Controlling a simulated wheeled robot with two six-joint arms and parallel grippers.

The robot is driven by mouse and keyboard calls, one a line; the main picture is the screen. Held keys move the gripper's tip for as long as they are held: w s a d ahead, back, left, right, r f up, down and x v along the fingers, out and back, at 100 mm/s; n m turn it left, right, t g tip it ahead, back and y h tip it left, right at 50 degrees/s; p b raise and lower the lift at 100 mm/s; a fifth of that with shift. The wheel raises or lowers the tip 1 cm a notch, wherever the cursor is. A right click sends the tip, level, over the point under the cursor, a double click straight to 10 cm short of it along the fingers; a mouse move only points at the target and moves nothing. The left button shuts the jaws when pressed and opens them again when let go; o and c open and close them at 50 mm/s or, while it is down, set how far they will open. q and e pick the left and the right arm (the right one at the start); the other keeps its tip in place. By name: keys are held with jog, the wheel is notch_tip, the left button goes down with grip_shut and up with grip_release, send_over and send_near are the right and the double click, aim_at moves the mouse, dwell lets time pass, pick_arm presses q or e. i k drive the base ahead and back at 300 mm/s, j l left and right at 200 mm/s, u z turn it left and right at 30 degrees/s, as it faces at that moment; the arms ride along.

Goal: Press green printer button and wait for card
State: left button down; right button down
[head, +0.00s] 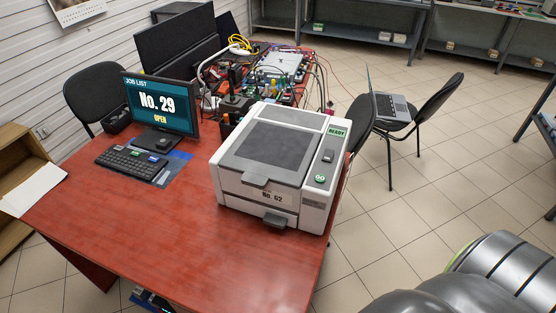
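The white and grey printer (268,165) stands on the red-brown table's right side. Its round green button (320,178) is on the right-hand top panel, near the front. Above it are a dark switch-like part (328,155) and a green display (338,132) reading READY. The printer's front carries a label (272,197) reading No. 62, with a dark tray lip (274,222) below it. I see no loose card at the tray. Neither gripper is in view; grey rounded parts, probably of my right arm, show at the bottom right, apart from the printer.
A monitor (160,105) reading JOB LIST, No. 29, OPEN stands behind a keyboard (132,162) at the table's left. Electronics and cables (270,75) crowd the back. The table's front (190,240) is clear. A chair (418,110) holding a laptop stands beyond the printer.

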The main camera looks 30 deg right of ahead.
aim_at(319, 178)
jog(key=z, duration=1.3)
